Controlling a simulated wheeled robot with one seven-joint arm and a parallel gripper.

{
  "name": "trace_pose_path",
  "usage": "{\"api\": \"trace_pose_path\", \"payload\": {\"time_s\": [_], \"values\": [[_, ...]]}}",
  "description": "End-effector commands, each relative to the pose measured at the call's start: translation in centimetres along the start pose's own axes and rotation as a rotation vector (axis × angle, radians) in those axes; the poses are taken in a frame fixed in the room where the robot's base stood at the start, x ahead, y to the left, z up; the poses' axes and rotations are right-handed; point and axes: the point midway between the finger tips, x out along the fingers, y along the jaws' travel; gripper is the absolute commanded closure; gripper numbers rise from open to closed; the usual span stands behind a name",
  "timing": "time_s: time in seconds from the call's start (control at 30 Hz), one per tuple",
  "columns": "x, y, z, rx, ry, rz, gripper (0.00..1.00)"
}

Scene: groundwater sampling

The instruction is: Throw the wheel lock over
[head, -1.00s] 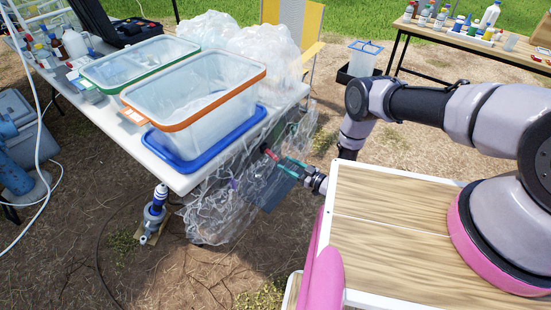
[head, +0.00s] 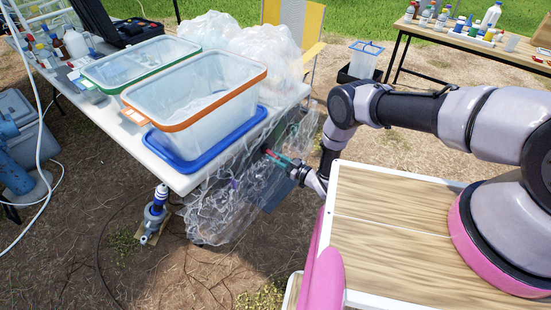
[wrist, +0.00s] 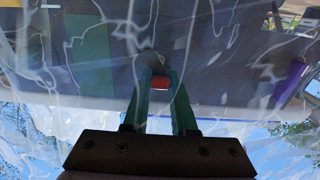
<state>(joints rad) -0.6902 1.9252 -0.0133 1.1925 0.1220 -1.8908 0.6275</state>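My gripper (head: 274,155) has teal fingers and reaches in among the clear plastic hanging at the right end of the table. A small red piece (wrist: 160,83) sits between the fingertips in the wrist view. Red also shows at the finger ends in the head view. I cannot tell whether the fingers grip this piece or only stand around it, nor whether it is the wheel lock. No wheel can be made out. Clear plastic (wrist: 75,65) with bright streaks covers much of the wrist view.
The table (head: 185,182) carries an orange-rimmed bin (head: 200,122), a green-rimmed bin (head: 125,72) and bagged plastic (head: 265,45). A blue and grey device (head: 155,213) stands on the ground at its near side. A wooden-topped cart (head: 400,230) is at the right, close to my arm.

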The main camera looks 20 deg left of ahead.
Motion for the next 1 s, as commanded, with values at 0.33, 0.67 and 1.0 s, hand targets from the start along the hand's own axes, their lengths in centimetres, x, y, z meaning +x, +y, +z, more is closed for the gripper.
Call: {"api": "trace_pose_path", "payload": {"time_s": [0.33, 0.67, 1.0], "values": [[0.15, -0.05, 0.74, 0.003, 0.11, 0.001, 1.0], [0.21, -0.05, 0.69, 0.0, 0.128, 0.0, 1.0], [0.22, -0.01, 0.66, 0.0, 0.128, 0.0, 0.45]]}}
